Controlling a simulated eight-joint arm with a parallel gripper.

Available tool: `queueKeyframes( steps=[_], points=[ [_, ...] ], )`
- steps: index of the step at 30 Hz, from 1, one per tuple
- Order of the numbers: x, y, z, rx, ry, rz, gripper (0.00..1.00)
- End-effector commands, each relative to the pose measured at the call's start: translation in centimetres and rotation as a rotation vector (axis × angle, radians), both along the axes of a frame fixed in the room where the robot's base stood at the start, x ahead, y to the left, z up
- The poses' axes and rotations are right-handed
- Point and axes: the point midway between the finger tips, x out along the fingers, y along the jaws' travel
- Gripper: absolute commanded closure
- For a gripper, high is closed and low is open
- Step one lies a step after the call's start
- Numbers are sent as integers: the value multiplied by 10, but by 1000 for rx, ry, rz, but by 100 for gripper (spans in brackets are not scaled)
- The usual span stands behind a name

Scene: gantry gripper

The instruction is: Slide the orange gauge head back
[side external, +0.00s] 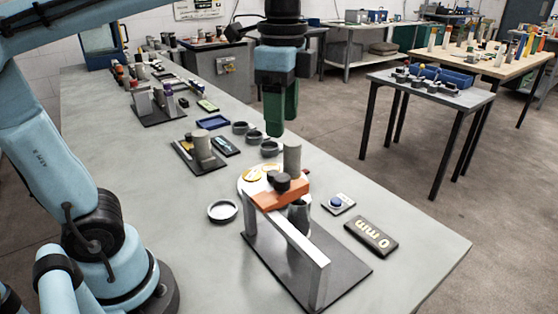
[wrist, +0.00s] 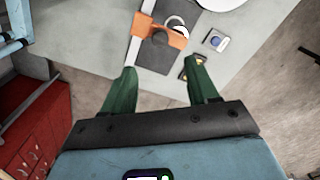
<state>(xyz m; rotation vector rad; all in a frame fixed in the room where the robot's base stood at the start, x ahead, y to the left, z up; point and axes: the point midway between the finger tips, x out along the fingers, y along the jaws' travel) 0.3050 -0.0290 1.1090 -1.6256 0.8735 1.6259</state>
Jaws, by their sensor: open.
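The orange gauge head (side external: 278,193) sits on a pale metal rail (side external: 300,243) that stands on a dark base plate (side external: 345,268). It has a dark knob on top. In the wrist view the orange gauge head (wrist: 160,32) lies ahead of the fingertips. My gripper (side external: 280,130) hangs above and behind the gauge head in the side view, clear of it. Its green fingers are apart and empty in the wrist view (wrist: 160,80). A grey cylinder (side external: 292,157) stands just behind the gauge head, and another grey part (side external: 299,214) is partly hidden under it.
A shallow grey ring dish (side external: 222,211) lies left. Several dark round cups (side external: 254,137) stand behind. Bare tabletop (side external: 190,255) lies at front left.

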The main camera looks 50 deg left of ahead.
Motion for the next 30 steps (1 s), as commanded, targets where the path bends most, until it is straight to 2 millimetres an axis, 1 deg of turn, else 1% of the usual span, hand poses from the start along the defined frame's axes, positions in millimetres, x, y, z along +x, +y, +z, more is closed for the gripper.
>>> queueKeyframes(
  steps=[5, 12, 18, 24, 30],
  points=[
    [0, 0, -21, 0, 0, 1, 41],
    [0, 0, -60, 0, 0, 3, 41],
    [0, 0, -90, 0, 0, 4, 41],
    [0, 0, -110, 0, 0, 4, 41],
    [0, 0, -117, 0, 0, 4, 41]
  ],
)
